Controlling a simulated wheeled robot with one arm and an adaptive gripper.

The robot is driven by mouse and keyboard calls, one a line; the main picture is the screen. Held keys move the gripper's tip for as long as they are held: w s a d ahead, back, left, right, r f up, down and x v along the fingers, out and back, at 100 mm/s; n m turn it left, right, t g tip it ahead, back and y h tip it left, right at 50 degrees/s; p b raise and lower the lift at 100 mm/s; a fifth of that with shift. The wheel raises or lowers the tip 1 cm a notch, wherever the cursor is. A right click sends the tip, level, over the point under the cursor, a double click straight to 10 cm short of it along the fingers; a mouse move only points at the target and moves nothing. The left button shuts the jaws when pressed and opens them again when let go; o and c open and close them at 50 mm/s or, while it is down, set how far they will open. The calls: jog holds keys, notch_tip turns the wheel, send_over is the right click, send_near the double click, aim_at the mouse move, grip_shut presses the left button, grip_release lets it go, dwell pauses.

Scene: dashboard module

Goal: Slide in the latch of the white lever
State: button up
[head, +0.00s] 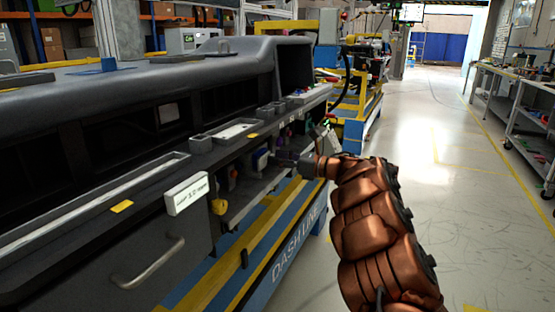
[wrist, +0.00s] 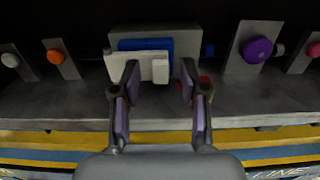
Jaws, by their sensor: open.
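In the wrist view, the white lever (wrist: 122,58) is a flat white bar in front of a blue block (wrist: 146,44) on a grey mount. A small white block (wrist: 160,71) stands at its right end; I cannot tell if this is the latch. My gripper (wrist: 158,82) is open and empty. Its two fingers point at the lever, with the small white block seen between their tips; contact cannot be told. The left finger overlaps part of the bar. In the head view my gripper (head: 290,160) reaches into the shelf under the dashboard, its fingers too small to read.
An orange knob (wrist: 56,57) and a white knob (wrist: 11,60) stand to the left, a purple knob (wrist: 257,50) and a red knob (wrist: 314,50) to the right. A small red part (wrist: 205,80) lies by the right finger. The dashboard (head: 120,92) overhangs the shelf.

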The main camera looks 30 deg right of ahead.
jog(key=shift+w+a, duration=0.15)
jog(key=shift+w, duration=0.1)
jog(key=shift+c, duration=0.3)
grip_shut()
